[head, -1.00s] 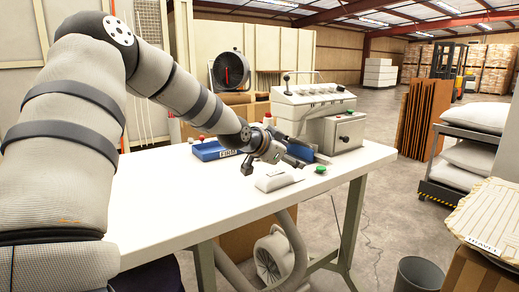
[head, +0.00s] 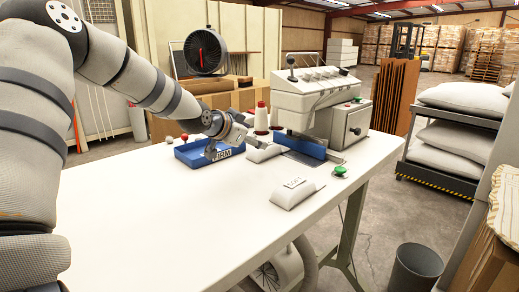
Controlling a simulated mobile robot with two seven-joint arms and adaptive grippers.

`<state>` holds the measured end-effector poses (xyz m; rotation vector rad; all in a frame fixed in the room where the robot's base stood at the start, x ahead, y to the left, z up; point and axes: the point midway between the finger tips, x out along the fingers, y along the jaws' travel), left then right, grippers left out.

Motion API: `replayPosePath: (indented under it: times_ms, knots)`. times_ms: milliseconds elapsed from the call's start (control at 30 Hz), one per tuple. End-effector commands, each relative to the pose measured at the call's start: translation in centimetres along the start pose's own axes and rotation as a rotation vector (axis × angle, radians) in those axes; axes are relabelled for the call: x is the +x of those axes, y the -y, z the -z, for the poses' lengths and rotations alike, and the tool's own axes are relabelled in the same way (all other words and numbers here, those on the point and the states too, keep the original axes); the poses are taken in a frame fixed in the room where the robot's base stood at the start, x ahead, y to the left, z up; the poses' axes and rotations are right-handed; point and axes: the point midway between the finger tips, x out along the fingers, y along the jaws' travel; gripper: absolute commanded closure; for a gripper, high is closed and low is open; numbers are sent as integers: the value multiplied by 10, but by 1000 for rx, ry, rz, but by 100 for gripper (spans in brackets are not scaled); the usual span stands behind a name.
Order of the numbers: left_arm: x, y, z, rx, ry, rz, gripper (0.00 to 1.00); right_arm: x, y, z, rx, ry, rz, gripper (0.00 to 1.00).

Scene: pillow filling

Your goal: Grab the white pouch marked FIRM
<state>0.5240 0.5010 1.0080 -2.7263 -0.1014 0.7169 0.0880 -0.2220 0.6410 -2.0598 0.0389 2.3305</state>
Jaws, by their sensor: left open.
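A white pouch (head: 297,193) lies alone on the white table, with small dark lettering on its top that I cannot read. Another white pouch (head: 266,152) lies farther back, close to the right of my left gripper (head: 232,146); no marking shows on it. My left gripper is open over the tray's right end, beside the farther pouch. I cannot tell whether it touches either. My right gripper is out of view.
A white machine (head: 305,98) stands on the table behind the pouches, with a green button (head: 340,171) in front. A red-topped spool (head: 262,116) stands behind the gripper. The front of the table (head: 180,230) is clear. A grey bin (head: 416,268) stands on the floor.

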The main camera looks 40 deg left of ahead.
Motion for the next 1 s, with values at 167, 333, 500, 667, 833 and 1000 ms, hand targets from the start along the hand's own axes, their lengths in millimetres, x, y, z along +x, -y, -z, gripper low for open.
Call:
replayPosePath:
  times_ms: [167,333,500,667,833,1000]
  knots:
    - [47,-4,-12,1,19,-4,41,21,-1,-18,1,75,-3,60]
    - [68,-4,-12,1,15,-3,41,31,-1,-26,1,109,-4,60]
    - [101,-8,-18,1,16,-4,41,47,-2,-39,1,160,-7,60]
    - [107,-5,-12,-1,7,-1,41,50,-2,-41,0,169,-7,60]
    - [105,-4,-9,-1,4,0,46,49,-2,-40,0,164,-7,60]
    - [105,-4,-8,-1,3,0,72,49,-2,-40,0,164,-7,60]
